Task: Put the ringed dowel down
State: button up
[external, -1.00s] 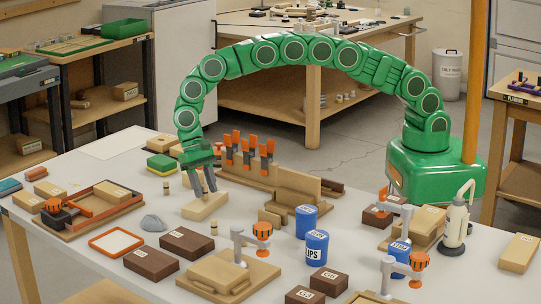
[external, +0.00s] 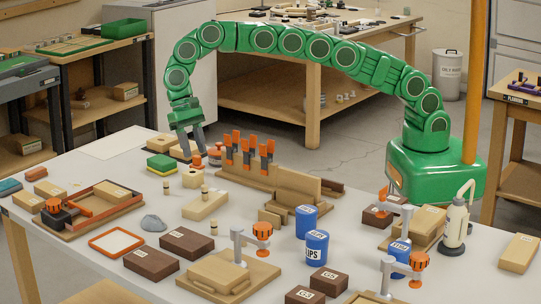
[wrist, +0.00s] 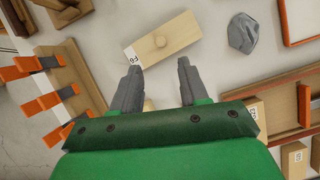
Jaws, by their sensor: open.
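A small pale dowel (external: 204,191) with a darker band stands upright on a light wooden block (external: 207,208) in the external view. My gripper (external: 194,152) is open, up behind the block and clear of the dowel.
Other short dowels stand on the bench, one in front of the block (external: 213,229) and one to its left (external: 166,187). A rack with orange clamps (external: 249,150) is right of my gripper. A grey stone (external: 152,222) and an orange-rimmed tray (external: 116,233) lie left of the block.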

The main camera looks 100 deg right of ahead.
jog(key=shift+r, duration=0.1)
jog(key=s+d+r+n+h, duration=0.1)
jog(key=s+d+r+n, duration=0.2)
jog(key=s+r, duration=0.7)
jog(key=s+d+r+n, duration=0.3)
jog(key=s+r, duration=0.3)
jog(key=s, duration=0.9)
jog(key=s+d+f+n+h, duration=0.1)
jog(key=s+d, duration=0.3)
jog(key=s, duration=1.3)
jog(key=s+d+f+n+h, duration=0.1)
jog(key=s+d+n, duration=0.3)
jog(key=s, duration=1.3)
jog(key=shift+f+t+h, duration=0.3)
jog(key=shift+f, duration=0.25)
